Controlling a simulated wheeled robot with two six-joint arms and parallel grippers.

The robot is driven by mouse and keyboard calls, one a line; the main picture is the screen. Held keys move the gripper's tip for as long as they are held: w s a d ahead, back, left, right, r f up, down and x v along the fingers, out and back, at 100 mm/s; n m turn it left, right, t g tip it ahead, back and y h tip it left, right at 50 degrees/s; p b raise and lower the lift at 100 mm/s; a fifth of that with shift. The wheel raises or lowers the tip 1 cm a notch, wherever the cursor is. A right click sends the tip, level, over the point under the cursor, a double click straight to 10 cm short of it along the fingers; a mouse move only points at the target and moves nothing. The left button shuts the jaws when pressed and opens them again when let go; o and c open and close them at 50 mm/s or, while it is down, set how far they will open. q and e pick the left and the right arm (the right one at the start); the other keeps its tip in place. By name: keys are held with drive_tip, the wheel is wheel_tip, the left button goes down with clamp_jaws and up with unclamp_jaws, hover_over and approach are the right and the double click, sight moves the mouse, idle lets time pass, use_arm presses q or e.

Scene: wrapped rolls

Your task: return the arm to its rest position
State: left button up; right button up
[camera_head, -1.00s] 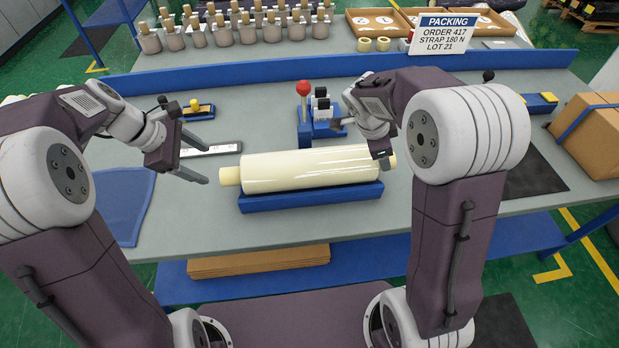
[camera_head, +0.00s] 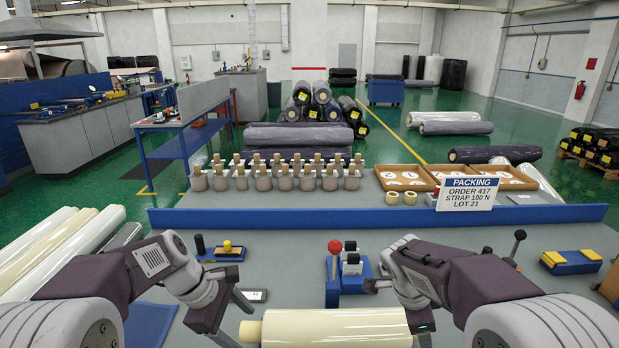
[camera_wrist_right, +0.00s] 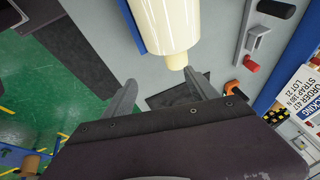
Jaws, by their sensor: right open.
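The cream wrapped roll (camera_head: 335,326) lies across the front of the bench, cut off by the bottom edge of the head view. My left gripper (camera_head: 238,318) is at its left end, with fingers spread and nothing seen between them. My right gripper (camera_head: 398,308) is at the roll's right end, fingers apart. The right wrist view shows the roll (camera_wrist_right: 165,22) with its narrower core end close to the fingertips of the open right gripper (camera_wrist_right: 160,82); no finger is clamped on it. The roll's cradle is hidden in the head view.
A red-knobbed blue device (camera_head: 333,275) stands behind the roll, between the arms. A blue rail (camera_head: 380,216) crosses the bench, with a packing sign (camera_head: 467,194), wooden trays (camera_head: 405,177) and several capped pots (camera_head: 285,178) beyond. A blue-yellow block (camera_head: 571,262) lies right.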

use_arm(q)
drive_tip(key=s+a+f+m+y, duration=0.1)
drive_tip(key=s+f+m+y, duration=0.1)
drive_tip(key=s+f+m, duration=0.2)
drive_tip(key=s+a+f+m+y+p, duration=0.1)
drive_tip(key=s+a+f+m+y, duration=0.1)
drive_tip(key=s+f+m, duration=0.3)
drive_tip(key=s+m, duration=0.4)
drive_tip(key=m, duration=0.2)
drive_tip(key=shift+s+a+g, duration=0.2)
drive_tip(key=shift+a+g, duration=0.05)
drive_tip(key=shift+g, duration=0.05)
use_arm(e)
drive_tip(key=s+a+f+n+y, duration=0.2)
drive_tip(key=s+a+f+n, duration=0.1)
drive_tip(key=s+n, duration=0.4)
drive_tip(key=s+a+f+n+g+y, duration=0.1)
drive_tip(key=s+a+f+n, duration=0.3)
drive_tip(key=n, duration=0.8)
drive_tip(key=s+f+y, duration=0.1)
drive_tip(key=s, duration=0.1)
drive_tip(key=shift+s+f, duration=0.2)
drive_tip(key=shift+s, duration=0.15)
drive_tip(key=shift+c, duration=0.4)
